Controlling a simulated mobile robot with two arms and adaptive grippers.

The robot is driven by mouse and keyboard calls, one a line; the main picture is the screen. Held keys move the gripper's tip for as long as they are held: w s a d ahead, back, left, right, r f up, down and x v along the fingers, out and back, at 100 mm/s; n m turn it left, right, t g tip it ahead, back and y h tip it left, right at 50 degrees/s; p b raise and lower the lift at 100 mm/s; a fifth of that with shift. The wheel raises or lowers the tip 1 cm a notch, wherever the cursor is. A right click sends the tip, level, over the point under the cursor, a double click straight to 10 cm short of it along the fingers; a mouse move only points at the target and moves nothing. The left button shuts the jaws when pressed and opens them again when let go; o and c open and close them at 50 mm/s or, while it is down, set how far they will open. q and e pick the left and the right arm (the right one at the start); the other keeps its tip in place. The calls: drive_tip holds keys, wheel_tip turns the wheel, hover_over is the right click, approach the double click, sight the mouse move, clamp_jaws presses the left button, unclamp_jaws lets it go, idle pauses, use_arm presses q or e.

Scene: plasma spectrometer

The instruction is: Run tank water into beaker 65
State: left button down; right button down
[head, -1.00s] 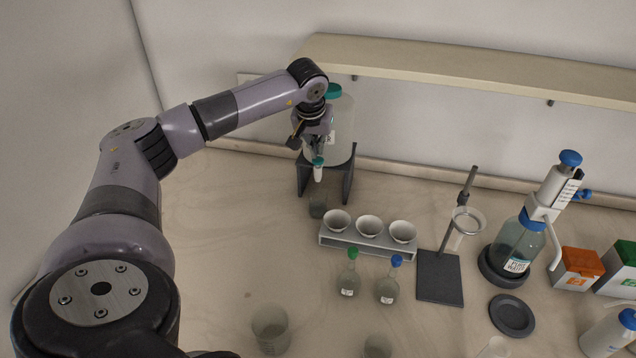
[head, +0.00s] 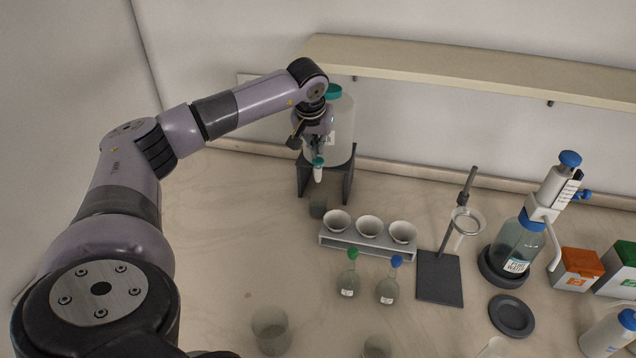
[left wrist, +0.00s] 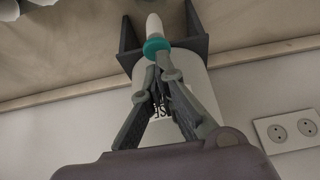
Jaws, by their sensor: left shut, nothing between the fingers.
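The tank (head: 342,128) is a pale translucent container with a teal cap, raised on a dark stand (head: 347,180) at the back wall. Its tap (head: 318,170) has a teal collar and white spout, pointing down at the front. My left gripper (head: 317,150) is shut and empty, just above the tap. In the left wrist view the closed fingers (left wrist: 165,76) reach to the tap's teal collar (left wrist: 155,46); contact is unclear. My right gripper is out of view.
A ring stand (head: 440,278) and dispenser bottle (head: 516,245) are farther right. Another beaker (head: 270,330) is near the front. A shelf (head: 450,68) overhangs the back.

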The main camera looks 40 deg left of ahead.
use_arm(q)
wheel_tip(320, 180, up, 5)
drive_tip(key=p, duration=0.4)
drive_tip(key=shift+r, duration=0.1)
idle(0.4)
